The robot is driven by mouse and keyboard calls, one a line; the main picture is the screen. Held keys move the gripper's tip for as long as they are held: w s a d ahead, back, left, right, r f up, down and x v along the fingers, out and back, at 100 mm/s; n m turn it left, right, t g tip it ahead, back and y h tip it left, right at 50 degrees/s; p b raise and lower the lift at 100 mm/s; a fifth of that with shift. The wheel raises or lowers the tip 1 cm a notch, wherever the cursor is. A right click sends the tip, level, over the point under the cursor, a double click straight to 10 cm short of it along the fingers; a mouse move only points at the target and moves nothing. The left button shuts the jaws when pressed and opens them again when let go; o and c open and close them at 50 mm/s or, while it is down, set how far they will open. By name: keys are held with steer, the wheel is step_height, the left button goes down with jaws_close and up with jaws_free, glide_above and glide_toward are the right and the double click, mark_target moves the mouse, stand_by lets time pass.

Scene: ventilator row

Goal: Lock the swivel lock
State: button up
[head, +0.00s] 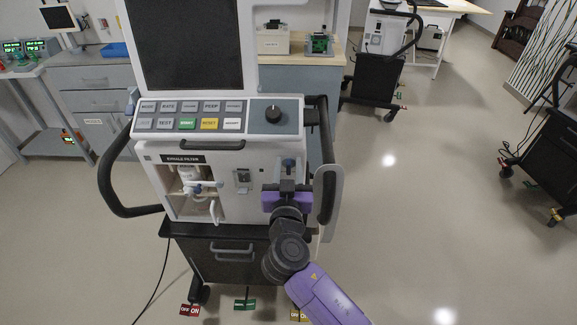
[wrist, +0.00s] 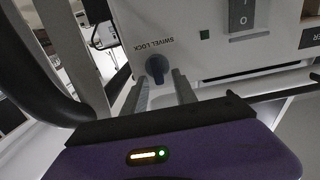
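The swivel lock is a dark blue-grey knob (wrist: 157,67) on the ventilator's pale panel, under the printed words SWIVEL LOCK. My gripper (wrist: 160,82) is open in the wrist view, one finger on each side of the knob's lower end. I cannot tell whether either finger touches it. In the head view my gripper (head: 288,188) is at the lower right front of the ventilator (head: 222,165), and hides part of the panel there.
A black handle loop (head: 110,185) curves out on the ventilator's left, and a pale upright part (head: 327,195) stands just right of my gripper. A rocker switch (wrist: 242,14) is right of the knob. Coloured tags hang near the cart's casters.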

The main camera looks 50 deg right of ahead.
jaws_close()
steer(key=shift+n, duration=0.3)
steer(key=n, duration=0.1)
steer(key=n+b, duration=0.1)
steer(key=shift+w+a+f+n, duration=0.1)
steer(key=shift+w+a+n, duration=0.1)
steer(key=shift+n, duration=0.2)
steer(key=n, duration=0.3)
steer(key=shift+w+a+n, duration=0.15)
steer(key=shift+w+n, duration=0.05)
steer(key=shift+n, duration=0.1)
steer(key=n, duration=0.3)
steer(key=n+p, duration=0.1)
steer(key=n, duration=0.1)
steer(key=shift+w+a+f+n, duration=0.2)
steer(key=shift+f+n, duration=0.1)
steer(key=n+p, duration=0.1)
steer(key=n, duration=0.1)
steer(key=f+n+p, duration=0.1)
steer(key=n, duration=0.2)
steer(key=shift+w, duration=0.1)
steer(key=shift+n, duration=0.3)
